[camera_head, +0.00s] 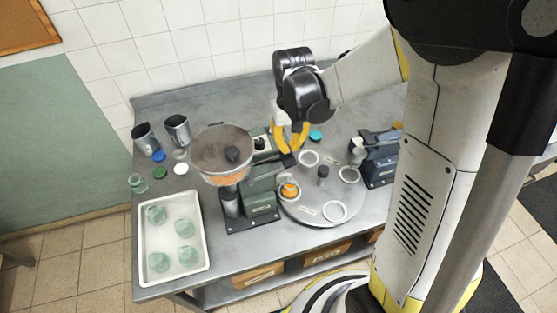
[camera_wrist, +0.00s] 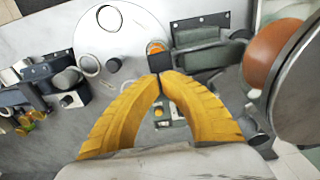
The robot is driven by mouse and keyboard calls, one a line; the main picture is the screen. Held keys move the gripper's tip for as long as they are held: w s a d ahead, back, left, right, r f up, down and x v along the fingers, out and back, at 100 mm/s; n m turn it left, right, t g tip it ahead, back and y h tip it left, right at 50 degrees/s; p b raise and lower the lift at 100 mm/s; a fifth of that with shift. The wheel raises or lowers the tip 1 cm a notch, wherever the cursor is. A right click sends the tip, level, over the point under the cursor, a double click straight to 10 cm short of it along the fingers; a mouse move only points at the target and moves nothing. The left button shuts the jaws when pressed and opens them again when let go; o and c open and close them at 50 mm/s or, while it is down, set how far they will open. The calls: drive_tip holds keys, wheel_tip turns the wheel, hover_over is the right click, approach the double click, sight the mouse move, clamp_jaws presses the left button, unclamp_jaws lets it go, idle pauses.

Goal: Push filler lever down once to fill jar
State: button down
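The filler (camera_head: 262,193) has a green-grey body and a round hopper (camera_head: 222,150) holding orange material. Its dark lever (camera_head: 286,160) reaches out toward the turntable (camera_head: 312,214), directly below my fingertips. A jar with orange contents (camera_head: 290,190) stands on the turntable beside the filler; its orange top shows in the wrist view (camera_wrist: 156,47). My gripper (camera_head: 291,149) has yellow fingers whose tips meet in the wrist view (camera_wrist: 159,74). It is shut, pointing down over the lever's end. I cannot tell whether the tips touch the lever or whether anything is pinched.
A white tray (camera_head: 203,225) with several pale green jars stands at the left. A dark blue-grey machine (camera_head: 378,160) stands right of the turntable. White rings mark other turntable places. The back of the bench (camera_head: 215,101) is clear.

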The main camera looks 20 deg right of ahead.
drive_tip(key=shift+r, duration=0.15)
drive_tip(key=shift+r+p, duration=1.75)
drive_tip(key=shift+r, duration=0.65)
drive_tip(key=shift+f+b, duration=0.15)
drive_tip(key=shift+b, duration=0.2)
drive_tip(key=shift+s+f+b, duration=0.2)
drive_tip(key=shift+s+b, duration=0.1)
drive_tip(key=shift+b, duration=0.55)
drive_tip(key=s+f+t+b, duration=0.7)
drive_tip(key=s+b, duration=0.5)
drive_tip(key=b, duration=0.8)
wheel_tip(320, 180, down, 2)
drive_tip(key=shift+a+f, duration=0.2)
drive_tip(key=shift+a, duration=0.05)
